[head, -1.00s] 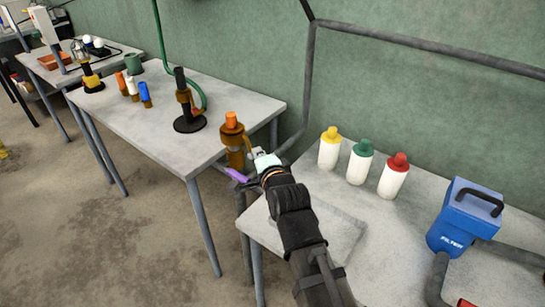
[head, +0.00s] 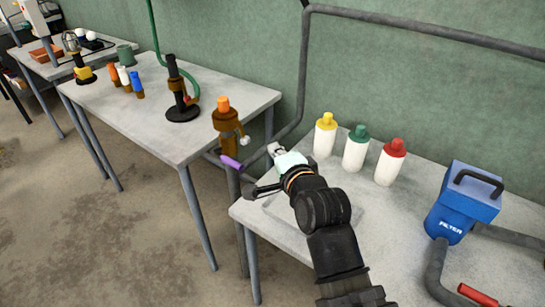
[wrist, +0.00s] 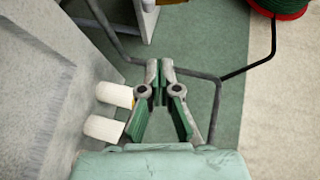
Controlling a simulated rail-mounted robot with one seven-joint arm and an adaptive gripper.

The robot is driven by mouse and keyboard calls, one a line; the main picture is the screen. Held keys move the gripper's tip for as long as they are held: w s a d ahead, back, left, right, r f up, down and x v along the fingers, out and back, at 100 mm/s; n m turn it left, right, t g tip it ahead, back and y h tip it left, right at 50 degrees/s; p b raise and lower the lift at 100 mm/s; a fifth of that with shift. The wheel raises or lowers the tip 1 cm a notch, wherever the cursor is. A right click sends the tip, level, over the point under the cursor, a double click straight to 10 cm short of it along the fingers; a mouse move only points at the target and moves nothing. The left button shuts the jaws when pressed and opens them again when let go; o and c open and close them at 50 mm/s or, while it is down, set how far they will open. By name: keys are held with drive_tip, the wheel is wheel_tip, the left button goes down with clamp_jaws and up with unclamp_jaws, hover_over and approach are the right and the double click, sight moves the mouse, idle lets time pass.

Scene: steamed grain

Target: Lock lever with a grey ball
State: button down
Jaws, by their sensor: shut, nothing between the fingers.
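A brown post (head: 226,122) with an orange cap stands between the two tables in the head view. A small pale grey ball (head: 245,141) sits at its right side; its arm is hard to make out. A purple handle (head: 231,162) sticks out below. A dark rod with a dark grey ball (head: 251,190) shows left of my wrist; I cannot tell what it is fixed to. My gripper (head: 273,148) is right of the pale ball, apart from it, shut and empty. In the wrist view its green-padded fingers (wrist: 159,66) meet at the tips; neither ball is clearly visible there.
White bottles with yellow (head: 325,136), green (head: 356,148) and red (head: 390,163) caps stand on the right table, close right of my gripper. A blue filter box (head: 465,205) stands farther right. A grey pipe (head: 306,60) runs along the wall behind.

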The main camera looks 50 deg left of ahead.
drive_tip(key=b+v, duration=0.2)
drive_tip(key=b, duration=0.1)
drive_tip(key=shift+b, duration=0.3)
idle(0.4)
